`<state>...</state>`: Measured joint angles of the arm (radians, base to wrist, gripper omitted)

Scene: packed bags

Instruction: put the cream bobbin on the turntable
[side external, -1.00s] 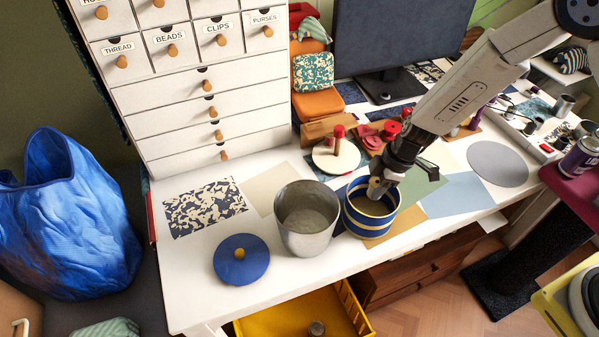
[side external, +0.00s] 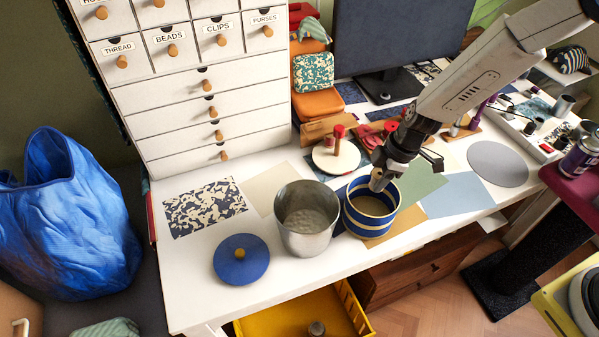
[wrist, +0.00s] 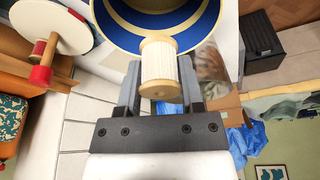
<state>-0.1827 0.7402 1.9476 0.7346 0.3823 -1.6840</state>
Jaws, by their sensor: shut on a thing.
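The cream bobbin (wrist: 158,68) sits between my two fingers in the wrist view, its end flange facing the camera. My gripper (side external: 380,182) is shut on it, at the mouth of a blue-and-cream striped tin (side external: 371,212). In the side view the fingers hide most or all of the bobbin. A round white disc (side external: 347,160) with a red-topped wooden post looks like the turntable. It stands behind and left of my gripper, and also shows at the left of the wrist view (wrist: 73,22).
A grey metal pot (side external: 306,235) stands left of the tin, with a blue lid (side external: 242,268) beside it. Red spools (side external: 372,138) lie right of the disc. A drawer cabinet (side external: 205,100) and a monitor (side external: 400,35) stand behind. A flat grey disc (side external: 497,163) lies on the right.

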